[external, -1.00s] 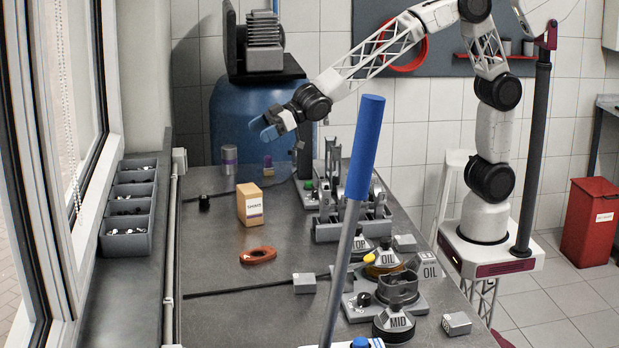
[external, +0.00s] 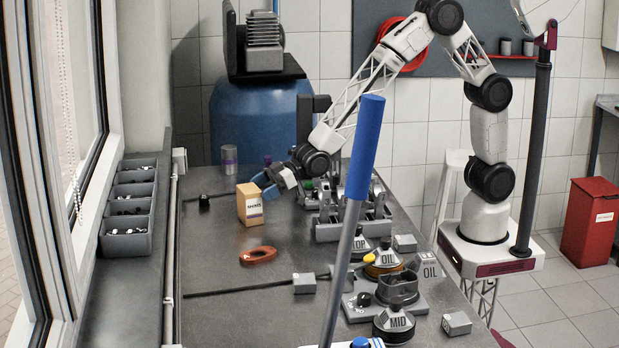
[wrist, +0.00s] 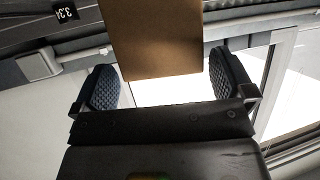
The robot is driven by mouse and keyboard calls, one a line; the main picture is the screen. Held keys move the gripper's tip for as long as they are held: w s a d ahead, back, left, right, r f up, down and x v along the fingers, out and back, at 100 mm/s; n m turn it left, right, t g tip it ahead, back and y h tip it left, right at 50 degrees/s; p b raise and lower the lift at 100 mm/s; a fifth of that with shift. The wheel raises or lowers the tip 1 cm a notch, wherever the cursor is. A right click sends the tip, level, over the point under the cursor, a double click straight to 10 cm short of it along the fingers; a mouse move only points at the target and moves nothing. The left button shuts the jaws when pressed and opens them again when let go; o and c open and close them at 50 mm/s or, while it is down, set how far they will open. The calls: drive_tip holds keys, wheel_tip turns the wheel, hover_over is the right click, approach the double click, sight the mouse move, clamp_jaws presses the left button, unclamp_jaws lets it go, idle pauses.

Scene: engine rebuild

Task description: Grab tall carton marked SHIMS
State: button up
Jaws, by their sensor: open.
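The tall tan carton (external: 249,206) stands upright on the grey bench, with a white label whose small print looks like SHIMS. My gripper (external: 266,187) is open beside the carton's upper right side, its blue fingertips close to it. In the wrist view the carton's plain brown face (wrist: 160,42) lies ahead between the two dark ridged fingers of my gripper (wrist: 163,82). The carton is nearer the left finger, and a wider gap shows at the right finger. I cannot tell whether any finger touches it.
An orange-red oval part (external: 258,255) lies in front of the carton. A grey rack (external: 350,226) of engine parts stands to the right. A metal cylinder (external: 229,158) stands behind. A blue-topped pole (external: 366,145) crosses the foreground.

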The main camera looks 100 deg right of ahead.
sight(241, 201)
drive_tip(key=shift+w+f, duration=0.1)
idle(0.4)
drive_tip(key=shift+x, duration=2.4)
drive_tip(key=shift+c, duration=0.3)
drive_tip(key=c, duration=0.7)
